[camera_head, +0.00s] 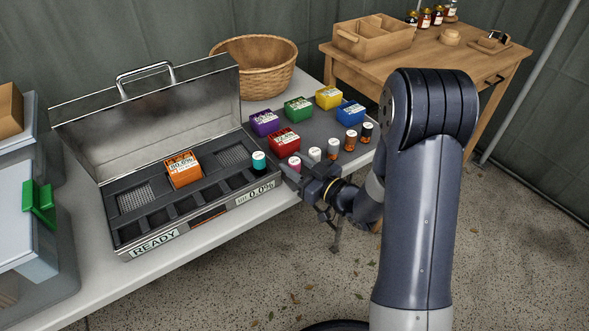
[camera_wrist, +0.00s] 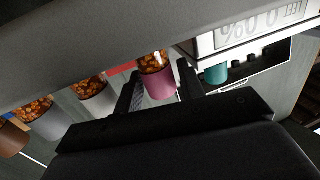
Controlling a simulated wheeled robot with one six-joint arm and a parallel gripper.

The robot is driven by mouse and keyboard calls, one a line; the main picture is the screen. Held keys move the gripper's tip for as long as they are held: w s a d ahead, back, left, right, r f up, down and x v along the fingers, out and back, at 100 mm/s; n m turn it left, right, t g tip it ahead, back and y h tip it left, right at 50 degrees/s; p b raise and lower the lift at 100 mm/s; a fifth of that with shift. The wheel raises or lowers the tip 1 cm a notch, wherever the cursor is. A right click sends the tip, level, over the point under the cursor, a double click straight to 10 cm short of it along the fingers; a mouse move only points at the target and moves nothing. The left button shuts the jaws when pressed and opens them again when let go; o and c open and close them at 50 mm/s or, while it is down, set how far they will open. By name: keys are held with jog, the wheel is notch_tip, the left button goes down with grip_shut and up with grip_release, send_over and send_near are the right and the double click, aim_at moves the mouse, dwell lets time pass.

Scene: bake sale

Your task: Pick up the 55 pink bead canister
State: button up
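The pink canister (camera_head: 294,161) stands at the left end of a row of canisters on the dark mat, beside the open metal case. In the wrist view it shows as a pink cylinder with an orange-brown bead-like part (camera_wrist: 160,85). My gripper (camera_head: 298,173) reaches in low from the right. In the wrist view its two dark fingers (camera_wrist: 160,92) stand on either side of the pink canister, with a small gap visible on the left side, so it looks open around it. I cannot read a 55 on the canister.
White canisters (camera_head: 315,154) stand close beside the pink one, with brown and dark ones farther along. A red box (camera_head: 284,139) is just behind. The metal case (camera_head: 137,237) holds an orange box (camera_head: 182,169) and a teal canister (camera_head: 259,160). A basket (camera_head: 262,65) stands behind.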

jog(key=shift+w+a, duration=0.15)
jog(key=shift+a, duration=0.05)
jog(key=shift+c, duration=0.5)
jog(key=c, duration=0.6)
jog(key=shift+r, duration=0.15)
